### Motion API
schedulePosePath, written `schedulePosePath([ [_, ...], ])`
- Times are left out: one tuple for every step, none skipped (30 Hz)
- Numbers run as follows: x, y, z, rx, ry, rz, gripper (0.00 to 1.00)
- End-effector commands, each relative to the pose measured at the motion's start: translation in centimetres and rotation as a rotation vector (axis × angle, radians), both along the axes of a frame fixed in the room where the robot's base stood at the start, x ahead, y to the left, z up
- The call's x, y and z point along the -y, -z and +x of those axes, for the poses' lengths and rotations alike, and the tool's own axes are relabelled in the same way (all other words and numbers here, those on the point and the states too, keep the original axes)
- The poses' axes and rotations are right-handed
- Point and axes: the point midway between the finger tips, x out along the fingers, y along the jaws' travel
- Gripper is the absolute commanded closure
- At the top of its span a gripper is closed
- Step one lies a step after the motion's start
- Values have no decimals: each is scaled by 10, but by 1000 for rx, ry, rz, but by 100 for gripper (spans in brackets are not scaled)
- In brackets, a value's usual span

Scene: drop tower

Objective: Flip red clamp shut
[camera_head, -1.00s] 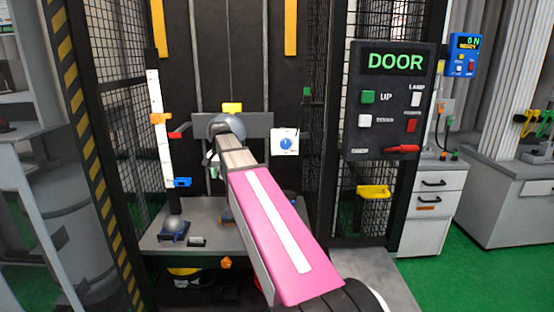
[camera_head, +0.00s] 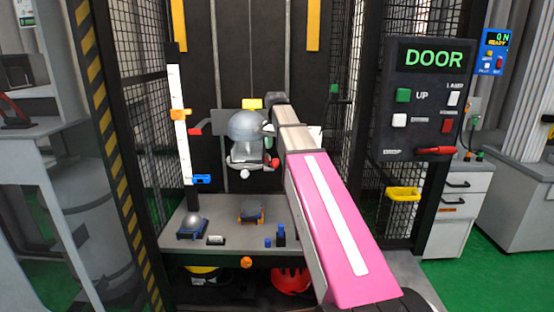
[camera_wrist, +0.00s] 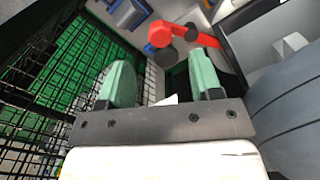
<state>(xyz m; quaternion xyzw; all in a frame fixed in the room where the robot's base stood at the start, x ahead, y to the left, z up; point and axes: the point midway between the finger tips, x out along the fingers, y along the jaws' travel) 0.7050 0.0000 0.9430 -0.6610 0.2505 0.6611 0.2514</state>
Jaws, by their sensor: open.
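A red clamp lever (camera_wrist: 185,38) with dark round parts shows in the wrist view, beyond my fingertips and apart from them. In the head view a small red part (camera_head: 274,161) sits at the right of the grey domed headform (camera_head: 247,126); it looks like the same clamp. Another red lever (camera_head: 194,131) sticks out to the left of the headform's carriage. My gripper (camera_wrist: 160,65) has two pale green fingers spread wide with nothing between them. In the head view my gripper is mostly hidden at the headform's right side, behind my arm.
A mesh cage wall (camera_wrist: 35,115) stands close to my gripper. A DOOR panel (camera_head: 427,105) is at the right. A scale post (camera_head: 181,120) stands at the left.

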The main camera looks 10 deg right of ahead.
Motion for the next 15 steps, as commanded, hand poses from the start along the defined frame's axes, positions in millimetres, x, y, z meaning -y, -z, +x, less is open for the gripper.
schedulePosePath([
  [0, 11, -1, -1, 0, 0, 41],
  [0, 16, -1, -1, 0, 0, 41],
  [0, 22, -1, -1, 0, 0, 41],
  [0, 26, -1, -1, 0, 0, 41],
  [0, 31, -1, -1, -1, 0, 41],
  [0, 36, -1, 0, -1, 0, 41],
  [0, 40, -1, -1, -1, 0, 41],
  [0, 43, -1, -1, -1, 0, 41],
  [0, 47, 0, -1, -1, 0, 41],
  [0, 49, 0, 0, -1, 0, 41],
  [0, 51, 0, 0, -1, 0, 41],
  [0, 54, 0, 0, -1, 0, 41],
  [0, 55, 0, 1, -1, -1, 41],
  [0, 57, 0, 1, -1, 0, 41],
  [0, 58, 0, 1, -1, 0, 41],
])
